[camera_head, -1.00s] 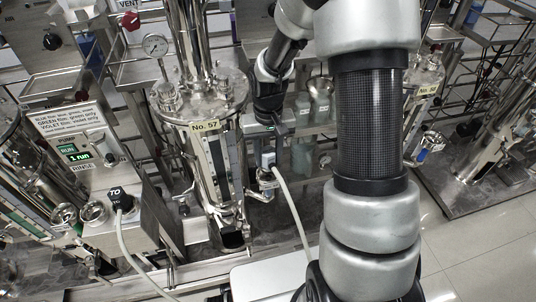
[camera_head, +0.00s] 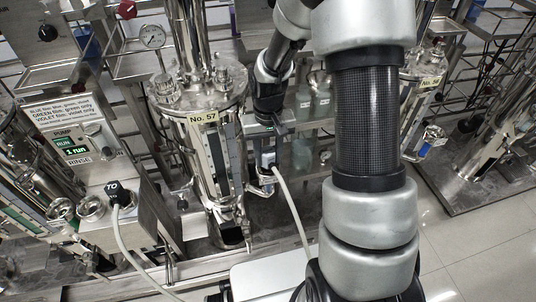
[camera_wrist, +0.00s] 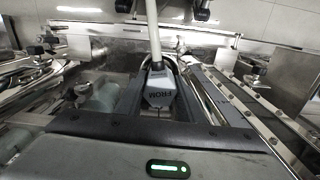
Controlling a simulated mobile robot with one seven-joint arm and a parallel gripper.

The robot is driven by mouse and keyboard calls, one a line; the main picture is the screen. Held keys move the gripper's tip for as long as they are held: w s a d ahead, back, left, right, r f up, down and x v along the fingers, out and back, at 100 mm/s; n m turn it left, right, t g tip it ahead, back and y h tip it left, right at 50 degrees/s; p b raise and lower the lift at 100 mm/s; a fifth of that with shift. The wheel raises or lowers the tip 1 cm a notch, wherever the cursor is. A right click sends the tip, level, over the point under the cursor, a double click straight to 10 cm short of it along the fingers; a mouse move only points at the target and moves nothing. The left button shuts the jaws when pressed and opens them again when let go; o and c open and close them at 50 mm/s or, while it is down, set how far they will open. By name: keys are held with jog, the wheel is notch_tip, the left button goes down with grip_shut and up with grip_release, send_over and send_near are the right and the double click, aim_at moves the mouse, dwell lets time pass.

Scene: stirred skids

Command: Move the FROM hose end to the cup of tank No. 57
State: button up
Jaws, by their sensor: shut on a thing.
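Tank No. 57 (camera_head: 204,117) is a steel vessel with a yellow label, left of my arm in the head view. My gripper (camera_head: 270,150) hangs to the right of its lower body. In the wrist view my gripper (camera_wrist: 158,92) is shut on the FROM hose end (camera_wrist: 160,88), a grey block with a pale hose leading away. In the head view the hose end (camera_head: 268,160) shows below my gripper, beside the tank's lower right side. The tank's cup is hidden behind the hose end or too small to make out; I cannot tell whether they touch.
The TO hose end (camera_head: 119,194) is plugged at the pump panel (camera_head: 82,150) on the left. Another tank (camera_head: 424,90) stands to the right behind my arm. A pressure gauge (camera_head: 152,37) stands by tank No. 57. Open floor (camera_head: 480,230) lies at the right.

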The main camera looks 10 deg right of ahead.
jog(key=shift+f, duration=0.2)
jog(key=shift+f+b, duration=0.3)
jog(key=shift+b, duration=0.05)
jog(key=o, duration=1.4)
jog(key=shift+c, duration=0.2)
jog(key=shift+r, duration=0.1)
notch_tip(320, 180, up, 30)
jog(key=p, duration=1.5)
jog(key=shift+r, duration=0.1)
